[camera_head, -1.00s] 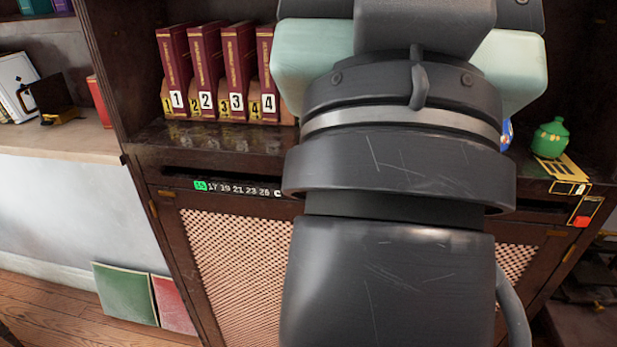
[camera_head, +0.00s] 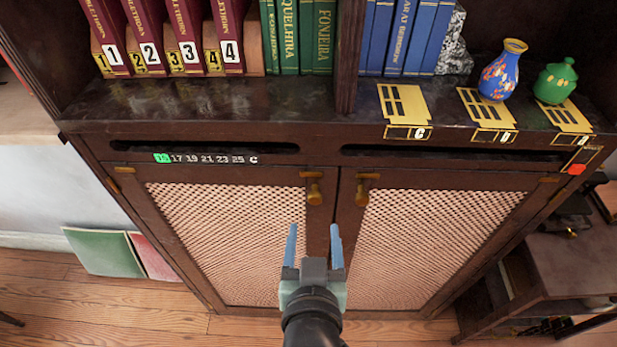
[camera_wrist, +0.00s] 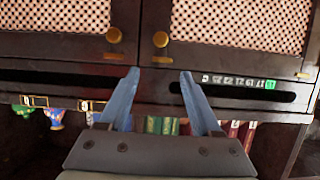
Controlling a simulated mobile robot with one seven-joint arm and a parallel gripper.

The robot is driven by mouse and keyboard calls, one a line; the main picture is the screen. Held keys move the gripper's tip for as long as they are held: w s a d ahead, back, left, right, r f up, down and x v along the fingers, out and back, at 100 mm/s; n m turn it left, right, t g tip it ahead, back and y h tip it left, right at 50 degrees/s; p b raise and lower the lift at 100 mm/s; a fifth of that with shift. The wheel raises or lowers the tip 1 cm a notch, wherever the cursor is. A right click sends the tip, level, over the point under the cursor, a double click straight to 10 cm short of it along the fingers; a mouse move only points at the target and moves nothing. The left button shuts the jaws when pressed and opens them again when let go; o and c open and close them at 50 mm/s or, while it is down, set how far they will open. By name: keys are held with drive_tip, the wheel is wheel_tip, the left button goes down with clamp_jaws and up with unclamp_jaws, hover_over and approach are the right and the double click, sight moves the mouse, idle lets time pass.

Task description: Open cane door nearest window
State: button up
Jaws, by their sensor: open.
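Two cane doors stand side by side, both shut, in a dark wooden cabinet. The left cane door (camera_head: 235,235) has a brass knob (camera_head: 315,194) at its upper right. The right cane door (camera_head: 435,235) has a brass knob (camera_head: 362,194) at its upper left. No window is in view, so I cannot tell which door is nearest it. My gripper (camera_head: 314,230) is open and empty, blue fingers pointing toward the cabinet below the knobs in the picture. The wrist view is upside down; there my gripper (camera_wrist: 160,76) appears apart from the left door's knob (camera_wrist: 161,40) and right door's knob (camera_wrist: 114,36).
Books (camera_head: 300,38), a blue vase (camera_head: 500,72) and a green pot (camera_head: 555,82) stand on the shelf above. A green panel (camera_head: 103,252) leans at the left. A dark side table (camera_head: 580,250) stands at the right. Wooden floor (camera_head: 120,315) shows below.

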sight(315, 200)
drive_tip(key=x, duration=0.4)
drive_tip(key=f+p+x, duration=0.1)
drive_tip(key=x, duration=0.7)
drive_tip(key=shift+f+p, duration=0.35)
drive_tip(key=shift+f, duration=0.1)
clamp_jaws()
idle(1.0)
